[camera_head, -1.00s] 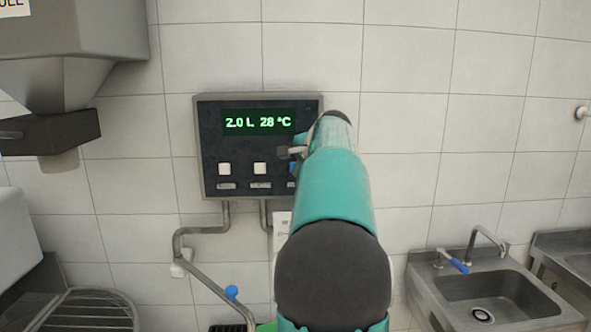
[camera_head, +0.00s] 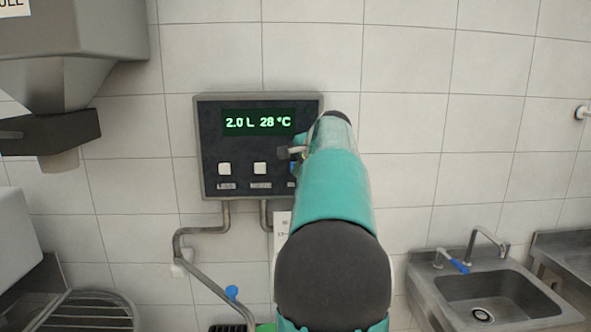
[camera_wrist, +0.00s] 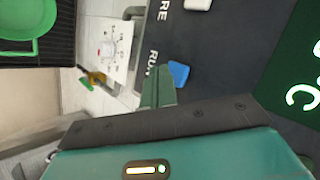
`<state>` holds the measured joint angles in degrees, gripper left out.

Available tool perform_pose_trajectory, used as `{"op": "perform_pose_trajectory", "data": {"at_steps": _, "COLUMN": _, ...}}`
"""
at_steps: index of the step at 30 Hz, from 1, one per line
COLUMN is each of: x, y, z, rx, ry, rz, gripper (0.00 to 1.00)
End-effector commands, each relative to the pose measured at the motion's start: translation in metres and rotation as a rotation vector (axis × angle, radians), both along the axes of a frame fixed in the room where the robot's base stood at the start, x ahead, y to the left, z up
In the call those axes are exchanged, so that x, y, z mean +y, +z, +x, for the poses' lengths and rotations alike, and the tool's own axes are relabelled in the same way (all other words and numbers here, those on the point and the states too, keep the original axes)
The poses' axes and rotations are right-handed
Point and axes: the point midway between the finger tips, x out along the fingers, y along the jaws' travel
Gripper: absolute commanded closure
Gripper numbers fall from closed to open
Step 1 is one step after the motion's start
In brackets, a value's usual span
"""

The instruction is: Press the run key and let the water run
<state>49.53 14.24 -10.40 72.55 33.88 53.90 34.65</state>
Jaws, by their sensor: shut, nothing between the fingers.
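The control panel (camera_head: 212,130) hangs on the tiled wall in the head view. Its green display (camera_head: 258,122) reads 2.0 L 28 °C. Two white keys (camera_head: 224,169) (camera_head: 260,168) show below it. The blue run key (camera_wrist: 178,74) shows in the wrist view, beside the label RUN; in the head view my arm mostly hides it. My gripper (camera_wrist: 158,88) is shut and empty, its tips right by the blue key. I cannot tell whether they touch it. In the head view my gripper (camera_head: 291,153) is at the panel's right part.
Pipes (camera_head: 205,231) run down from the panel, with a blue-handled valve (camera_head: 232,293) below. A steel sink (camera_head: 490,296) stands at right and a hopper (camera_head: 70,60) at upper left.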

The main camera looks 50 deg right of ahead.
Motion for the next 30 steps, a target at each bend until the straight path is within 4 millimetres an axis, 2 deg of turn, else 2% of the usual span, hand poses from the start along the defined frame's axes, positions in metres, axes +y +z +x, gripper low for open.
{"op": "perform_pose_trajectory", "data": {"at_steps": 30, "x": -0.0064, "y": 0.0001, "z": 0.0058, "rx": 0.0, "ry": 0.0, "rz": 0.0, "gripper": 1.0}}
